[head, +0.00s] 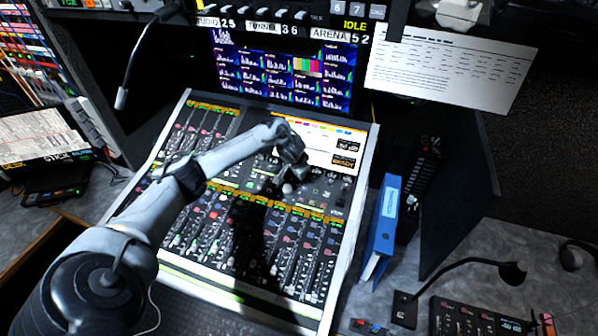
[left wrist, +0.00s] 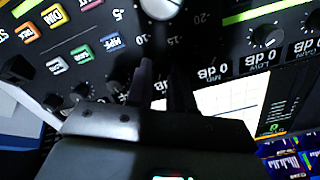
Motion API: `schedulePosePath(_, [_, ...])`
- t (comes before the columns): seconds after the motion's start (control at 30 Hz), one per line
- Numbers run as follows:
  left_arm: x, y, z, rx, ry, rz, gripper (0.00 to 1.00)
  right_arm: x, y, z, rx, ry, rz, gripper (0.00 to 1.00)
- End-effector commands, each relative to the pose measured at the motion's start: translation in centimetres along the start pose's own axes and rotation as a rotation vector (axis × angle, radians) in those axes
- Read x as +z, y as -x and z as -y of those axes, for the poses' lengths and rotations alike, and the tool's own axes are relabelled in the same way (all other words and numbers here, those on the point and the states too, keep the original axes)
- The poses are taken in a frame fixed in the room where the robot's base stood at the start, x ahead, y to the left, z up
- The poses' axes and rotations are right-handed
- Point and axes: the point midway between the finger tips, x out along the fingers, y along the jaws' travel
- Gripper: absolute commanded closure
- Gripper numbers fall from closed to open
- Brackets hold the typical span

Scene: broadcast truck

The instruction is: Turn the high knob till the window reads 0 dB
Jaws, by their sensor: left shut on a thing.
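My left gripper (head: 284,172) reaches down onto the right half of the sloped mixing console (head: 352,205). In the left wrist view, which looks upside down, its two dark fingers (left wrist: 164,92) are close together at the panel. They are shut on a small knob, which they hide; by its place in the row I take it for the high knob. The nearest window (left wrist: 210,74) seems to read 0 dB, but the gripper's body crowds it and a sign or further digit could be hidden. My right gripper is not in view.
More small knobs (left wrist: 265,37) with 0 dB windows stand beside the fingers. A large pale dial (left wrist: 160,7) is close by, with coloured buttons (left wrist: 82,54) to the left. A blue binder (head: 382,235) stands right of the console. A gooseneck microphone (head: 122,97) hangs at upper left.

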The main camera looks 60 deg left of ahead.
Motion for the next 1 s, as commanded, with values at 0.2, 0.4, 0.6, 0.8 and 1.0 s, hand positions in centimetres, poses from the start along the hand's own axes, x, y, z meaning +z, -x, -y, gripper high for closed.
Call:
schedulePosePath(0.2, [0.0,0.0,0.0,0.000,0.001,0.000,0.68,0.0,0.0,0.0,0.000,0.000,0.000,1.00])
schedulePosePath(0.4, [0.0,0.0,0.0,0.000,0.001,0.000,0.54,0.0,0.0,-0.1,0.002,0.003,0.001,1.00])
schedulePosePath(0.6, [0.0,0.1,0.0,0.000,0.001,0.000,0.54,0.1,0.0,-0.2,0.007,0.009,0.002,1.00])
schedulePosePath(0.8, [-0.1,1.7,0.0,0.001,0.000,-0.001,0.54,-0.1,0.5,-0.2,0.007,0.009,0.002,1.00])
schedulePosePath(1.0, [-0.1,5.1,0.1,0.000,-0.001,-0.003,0.54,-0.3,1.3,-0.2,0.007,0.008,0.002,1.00])
